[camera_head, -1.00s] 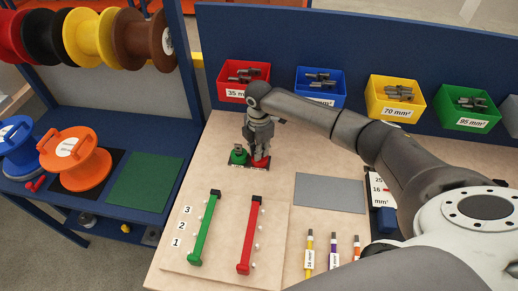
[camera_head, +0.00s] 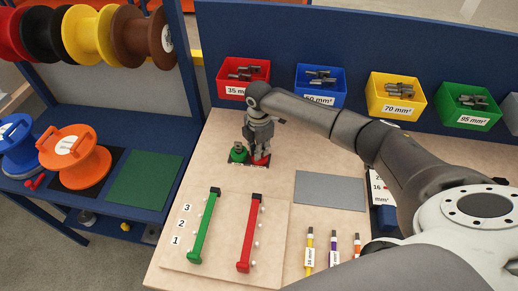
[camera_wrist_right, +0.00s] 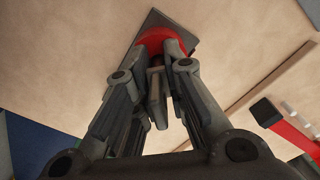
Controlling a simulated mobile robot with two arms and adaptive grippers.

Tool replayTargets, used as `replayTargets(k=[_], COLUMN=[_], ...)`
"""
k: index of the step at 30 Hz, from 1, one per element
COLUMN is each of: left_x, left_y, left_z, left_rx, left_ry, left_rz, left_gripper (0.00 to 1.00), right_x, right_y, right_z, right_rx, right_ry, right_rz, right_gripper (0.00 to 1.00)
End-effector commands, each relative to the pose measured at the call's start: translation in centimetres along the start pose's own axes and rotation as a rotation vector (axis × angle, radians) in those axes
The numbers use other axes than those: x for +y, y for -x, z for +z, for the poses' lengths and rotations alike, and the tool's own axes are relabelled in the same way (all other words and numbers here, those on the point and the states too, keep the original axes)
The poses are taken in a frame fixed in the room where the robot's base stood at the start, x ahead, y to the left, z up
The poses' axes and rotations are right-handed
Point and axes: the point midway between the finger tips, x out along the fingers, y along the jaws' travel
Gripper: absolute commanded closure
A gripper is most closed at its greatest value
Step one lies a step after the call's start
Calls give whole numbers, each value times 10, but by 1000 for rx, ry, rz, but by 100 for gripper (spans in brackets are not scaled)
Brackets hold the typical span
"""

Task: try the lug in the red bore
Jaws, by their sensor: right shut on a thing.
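My right gripper (camera_head: 260,148) points down over the red bore block (camera_head: 259,161) on the bench. In the right wrist view its fingers (camera_wrist_right: 163,75) are shut on a grey lug (camera_wrist_right: 156,88). The lug's far end is at the red block (camera_wrist_right: 163,38), which shows behind the fingertips. The fingers hide the bore, so I cannot tell whether the lug is inside it. A green bore block (camera_head: 238,154) stands just left of the red one on the same dark base. My left gripper is not in view.
Behind stand a red bin (camera_head: 233,92), a blue bin (camera_head: 309,95), a yellow bin (camera_head: 385,110) and a green bin (camera_head: 474,119) with lugs. A green bar (camera_head: 203,228) and a red bar (camera_head: 249,235) lie in front. A grey mat (camera_head: 331,191) lies bare to the right.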

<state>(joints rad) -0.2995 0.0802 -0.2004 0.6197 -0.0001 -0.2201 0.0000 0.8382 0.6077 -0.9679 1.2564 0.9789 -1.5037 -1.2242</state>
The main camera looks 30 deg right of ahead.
Motion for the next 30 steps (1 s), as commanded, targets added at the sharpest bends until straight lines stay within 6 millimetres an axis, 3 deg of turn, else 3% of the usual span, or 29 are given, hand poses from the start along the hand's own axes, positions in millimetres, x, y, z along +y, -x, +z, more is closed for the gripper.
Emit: replayTargets(k=[2,3,9,20,23,30], left_x=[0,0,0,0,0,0], left_y=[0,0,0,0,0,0], left_z=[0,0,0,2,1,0], left_rx=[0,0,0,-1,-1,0], left_ry=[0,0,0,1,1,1], left_rz=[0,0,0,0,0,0], left_gripper=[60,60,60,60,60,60], right_x=[0,0,0,0,1,1], right_y=[0,0,0,5,17,68], right_z=[0,0,0,0,0,0], right_rx=[0,0,0,0,1,0], right_ry=[0,0,0,0,0,1], right_rz=[0,0,0,1,4,5], right_gripper=[100,86,62,62,62,62])
